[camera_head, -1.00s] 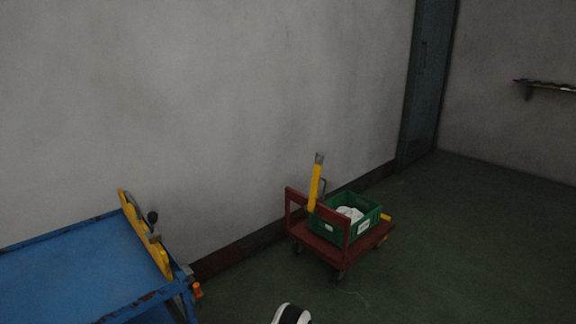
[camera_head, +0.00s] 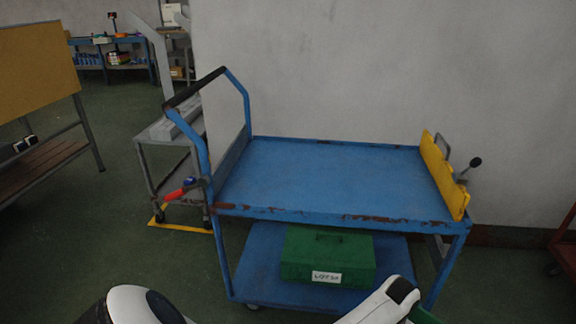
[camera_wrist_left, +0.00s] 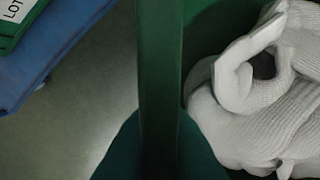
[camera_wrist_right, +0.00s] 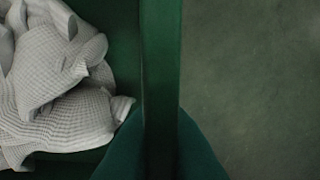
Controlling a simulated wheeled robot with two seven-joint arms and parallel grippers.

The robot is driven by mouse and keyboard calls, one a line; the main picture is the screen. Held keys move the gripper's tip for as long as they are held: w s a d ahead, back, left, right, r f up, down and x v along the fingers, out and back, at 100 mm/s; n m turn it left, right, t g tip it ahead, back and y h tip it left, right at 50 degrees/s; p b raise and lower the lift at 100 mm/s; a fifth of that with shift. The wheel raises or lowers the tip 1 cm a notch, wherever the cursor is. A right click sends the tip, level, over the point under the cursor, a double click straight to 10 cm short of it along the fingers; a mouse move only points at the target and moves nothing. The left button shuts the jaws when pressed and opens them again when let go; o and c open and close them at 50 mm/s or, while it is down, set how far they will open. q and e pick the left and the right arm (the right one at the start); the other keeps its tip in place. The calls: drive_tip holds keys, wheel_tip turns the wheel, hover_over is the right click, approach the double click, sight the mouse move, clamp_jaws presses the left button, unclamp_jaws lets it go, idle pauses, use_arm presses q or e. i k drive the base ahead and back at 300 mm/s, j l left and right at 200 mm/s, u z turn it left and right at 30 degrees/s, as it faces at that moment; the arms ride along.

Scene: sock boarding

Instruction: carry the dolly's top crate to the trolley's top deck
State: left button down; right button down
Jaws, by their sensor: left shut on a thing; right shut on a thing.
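The carried green crate holds white ribbed socks. In the left wrist view its wall (camera_wrist_left: 160,55) runs between the fingers of my left gripper (camera_wrist_left: 160,130), which is shut on it. In the right wrist view the opposite wall (camera_wrist_right: 160,55) is held by my right gripper (camera_wrist_right: 160,130), also shut. In the head view both grippers are out of sight, and only a green bit of the crate (camera_head: 422,315) shows at the bottom edge. The blue trolley (camera_head: 330,215) stands ahead, its top deck (camera_head: 320,175) empty. The red dolly (camera_head: 566,246) shows only as a sliver at the right edge.
A closed green crate labelled LOT (camera_head: 330,252) sits on the trolley's lower deck. The trolley has a tall push handle (camera_head: 246,98) at left and a yellow end plate (camera_head: 445,175) with a black-knobbed lever at right. A grey bench (camera_head: 165,130) stands behind left.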

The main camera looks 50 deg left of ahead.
sight(325, 173)
drive_tip(key=u, duration=1.25)
